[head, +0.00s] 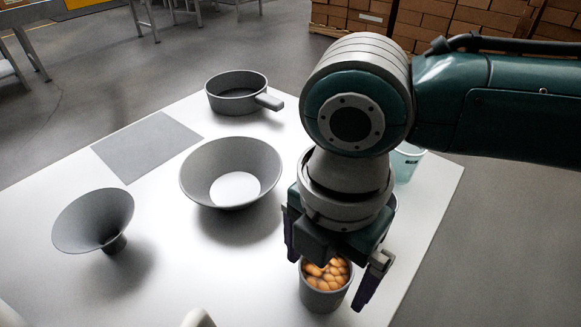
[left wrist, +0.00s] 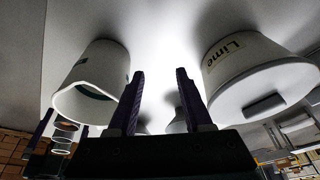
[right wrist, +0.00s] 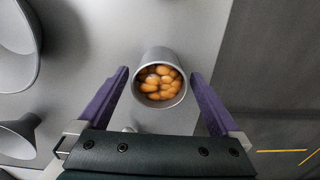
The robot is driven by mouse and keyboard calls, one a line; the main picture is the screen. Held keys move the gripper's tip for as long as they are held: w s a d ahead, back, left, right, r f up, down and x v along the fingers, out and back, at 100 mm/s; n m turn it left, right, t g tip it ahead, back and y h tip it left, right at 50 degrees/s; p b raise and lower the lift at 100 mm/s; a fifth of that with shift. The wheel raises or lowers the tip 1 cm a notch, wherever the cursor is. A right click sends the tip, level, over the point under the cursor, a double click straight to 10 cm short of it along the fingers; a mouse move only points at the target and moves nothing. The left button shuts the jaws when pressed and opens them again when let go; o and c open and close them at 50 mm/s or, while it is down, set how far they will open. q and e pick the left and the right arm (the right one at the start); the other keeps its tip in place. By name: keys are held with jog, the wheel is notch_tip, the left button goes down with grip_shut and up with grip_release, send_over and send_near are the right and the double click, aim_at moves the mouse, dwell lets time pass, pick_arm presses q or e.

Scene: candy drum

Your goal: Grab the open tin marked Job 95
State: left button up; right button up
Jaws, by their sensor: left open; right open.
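A grey open tin (head: 312,297) full of orange candies stands on the white table (head: 70,290) at the near right. It also shows in the right wrist view (right wrist: 160,56). No marking is readable on it, so I cannot tell whether it is Job 95. My right gripper (head: 327,282) points down over this tin, open. In the right wrist view its two purple fingers (right wrist: 159,76) stand on either side of the tin, with gaps. My left gripper (left wrist: 160,72) is open and empty in the left wrist view.
A grey bowl (head: 196,183), a funnel (head: 92,215), a saucepan (head: 237,103) and a grey mat (head: 148,147) lie left of the tin. A pale green container (head: 407,163) is partly behind my right arm. The left wrist view shows a Lime tub (left wrist: 255,70) and a white vessel (left wrist: 97,70).

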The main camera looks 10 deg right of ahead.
jog(key=shift+f, duration=0.65)
jog(key=c, duration=1.5)
jog(key=shift+c, duration=0.4)
jog(key=shift+r, duration=0.15)
